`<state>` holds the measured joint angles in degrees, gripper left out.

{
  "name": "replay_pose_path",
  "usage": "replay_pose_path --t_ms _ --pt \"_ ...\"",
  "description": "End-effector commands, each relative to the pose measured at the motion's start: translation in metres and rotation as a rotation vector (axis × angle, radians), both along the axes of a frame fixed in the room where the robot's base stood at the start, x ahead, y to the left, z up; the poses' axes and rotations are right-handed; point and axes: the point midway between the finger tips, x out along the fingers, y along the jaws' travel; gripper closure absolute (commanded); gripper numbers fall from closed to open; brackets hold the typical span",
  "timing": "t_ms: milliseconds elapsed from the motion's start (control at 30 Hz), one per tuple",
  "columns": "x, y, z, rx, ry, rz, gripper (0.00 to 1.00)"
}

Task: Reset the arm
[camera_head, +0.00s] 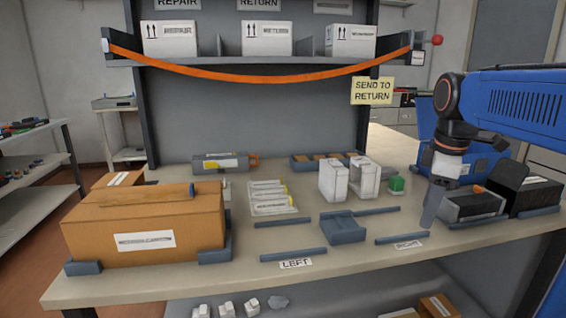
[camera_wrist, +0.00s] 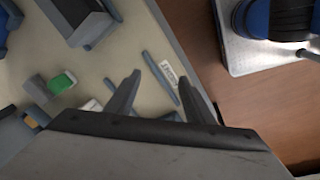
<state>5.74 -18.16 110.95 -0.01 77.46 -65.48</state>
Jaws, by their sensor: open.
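The grey rail (camera_head: 401,239) by the RIGHT label (camera_head: 408,245) also shows beyond the fingers in the wrist view (camera_wrist: 159,77).
A large cardboard box (camera_head: 145,225) stands at the table's left. White cartons (camera_head: 334,180), a green block (camera_head: 397,184) and a grey cradle (camera_head: 343,229) are mid-table. An orange strap (camera_head: 260,78) hangs across the shelf.

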Motion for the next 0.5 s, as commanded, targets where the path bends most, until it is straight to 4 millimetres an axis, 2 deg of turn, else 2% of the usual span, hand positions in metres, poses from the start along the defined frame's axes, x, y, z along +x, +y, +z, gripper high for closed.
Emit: replay_pose_path --t_ms 33,100,267,500 --pt "-0.016 0.005 -0.009 0.011 -0.018 -0.061 0.52" --pt "-0.034 0.010 -0.022 0.031 -0.043 -0.159 0.52" --pt "-0.075 0.021 -0.056 0.086 -0.102 -0.384 0.52" --pt "-0.132 0.033 -0.114 0.196 -0.178 -0.713 0.52"
